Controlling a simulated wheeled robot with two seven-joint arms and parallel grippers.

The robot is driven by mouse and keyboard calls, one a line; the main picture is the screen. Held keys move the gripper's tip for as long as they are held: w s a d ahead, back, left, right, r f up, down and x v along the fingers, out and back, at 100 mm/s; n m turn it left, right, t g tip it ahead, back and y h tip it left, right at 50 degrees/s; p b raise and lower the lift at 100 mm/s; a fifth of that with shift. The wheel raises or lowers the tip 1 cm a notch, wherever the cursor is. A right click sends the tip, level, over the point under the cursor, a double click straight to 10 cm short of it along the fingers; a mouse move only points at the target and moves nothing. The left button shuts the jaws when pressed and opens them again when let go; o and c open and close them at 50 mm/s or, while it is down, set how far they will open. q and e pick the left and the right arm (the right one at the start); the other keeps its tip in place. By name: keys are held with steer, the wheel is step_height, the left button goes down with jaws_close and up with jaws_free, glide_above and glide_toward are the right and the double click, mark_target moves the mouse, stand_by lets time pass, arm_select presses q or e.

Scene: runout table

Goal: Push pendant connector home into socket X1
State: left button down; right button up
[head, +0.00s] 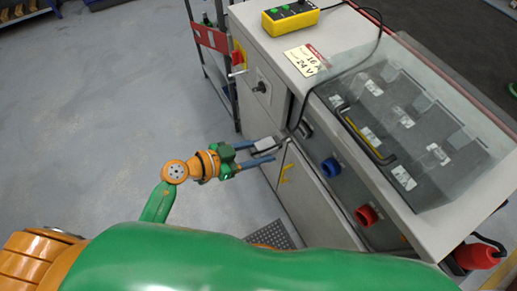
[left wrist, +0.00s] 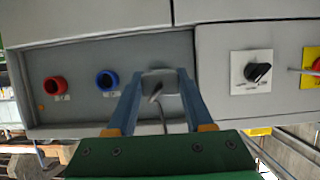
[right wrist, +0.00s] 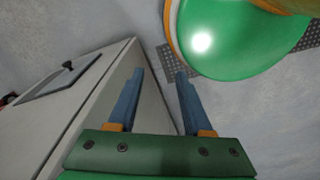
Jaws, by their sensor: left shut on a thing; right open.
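My left gripper (head: 274,152) is shut on the grey pendant connector (head: 284,143), close to the front panel of the grey cabinet. The left wrist view shows the left gripper's blue fingers (left wrist: 159,75) on either side of the connector and its dark cable. A grey socket (head: 305,130) sits in line with blue (head: 330,167) and red (head: 367,215) sockets. The label X1 is not readable. I cannot tell whether the connector touches the socket or how deep it sits. My right gripper (right wrist: 160,72) is open and empty, beside a pale cabinet side.
A rotary switch (head: 260,87) is on the panel. Open floor lies left.

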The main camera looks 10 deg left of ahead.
mark_target(274, 143)
arm_select(q)
steer(key=shift+s+a+r+p, duration=0.1)
steer(key=shift+a+r+p, duration=0.1)
steer(key=shift+p, duration=0.75)
steer(key=w+d, duration=0.1)
steer(key=d, duration=0.1)
steer(key=w+d, duration=0.1)
steer(key=shift+w+d+f+p, duration=0.15)
steer(key=shift+w+d+p, duration=0.2)
steer(key=shift+w+d, duration=0.4)
steer(key=shift+d, duration=0.15)
steer(key=shift+p, duration=0.35)
